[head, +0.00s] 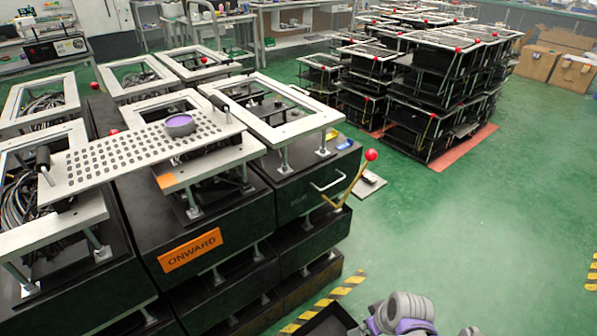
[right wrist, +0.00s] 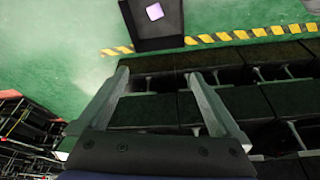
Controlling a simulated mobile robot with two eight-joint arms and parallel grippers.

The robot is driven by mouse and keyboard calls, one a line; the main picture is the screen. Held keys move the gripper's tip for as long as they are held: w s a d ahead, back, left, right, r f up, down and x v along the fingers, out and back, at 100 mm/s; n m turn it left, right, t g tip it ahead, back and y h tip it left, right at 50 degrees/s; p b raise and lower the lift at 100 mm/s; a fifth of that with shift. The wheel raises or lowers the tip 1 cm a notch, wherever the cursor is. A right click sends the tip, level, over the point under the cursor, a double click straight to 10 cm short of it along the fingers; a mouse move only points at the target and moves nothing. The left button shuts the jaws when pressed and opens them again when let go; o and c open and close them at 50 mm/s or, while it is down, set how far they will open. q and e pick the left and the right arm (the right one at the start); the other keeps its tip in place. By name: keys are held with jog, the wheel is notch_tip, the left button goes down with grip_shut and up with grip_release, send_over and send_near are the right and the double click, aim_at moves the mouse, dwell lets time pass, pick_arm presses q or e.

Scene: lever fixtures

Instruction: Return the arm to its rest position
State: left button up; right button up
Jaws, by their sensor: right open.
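My right arm shows in the head view as a grey and purple part at the bottom edge, on the floor side of the black fixtures. My right gripper (right wrist: 156,77) shows in the right wrist view with its two grey fingers spread apart and nothing between them. A yellow lever (head: 350,182) with a red ball end (head: 371,155) sticks out, tilted up, from the near black fixture box (head: 300,195). The right arm is apart from this lever. My left gripper is in neither view.
More racks (head: 440,85) stand behind. Yellow-black tape (right wrist: 240,35) marks the floor. Green floor (head: 490,210) on the right is clear.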

jog(key=s+r+m+h, duration=0.1)
jog(key=s+r+m, duration=0.15)
jog(key=s, duration=0.55)
jog(key=s+r+m+h, duration=0.15)
jog(key=s+r, duration=0.25)
jog(key=s, duration=0.4)
pick_arm(q)
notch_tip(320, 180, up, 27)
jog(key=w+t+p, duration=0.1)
jog(key=p, duration=2.2)
jog(key=shift+p, duration=0.4)
pick_arm(e)
notch_tip(320, 180, up, 27)
jog(key=t, duration=0.2)
jog(key=shift+w+r+m+y, duration=0.15)
jog(key=shift+w+m+y, duration=0.15)
jog(key=shift+w+y, duration=0.15)
jog(key=shift+s, duration=0.1)
jog(key=shift+c, duration=0.3)
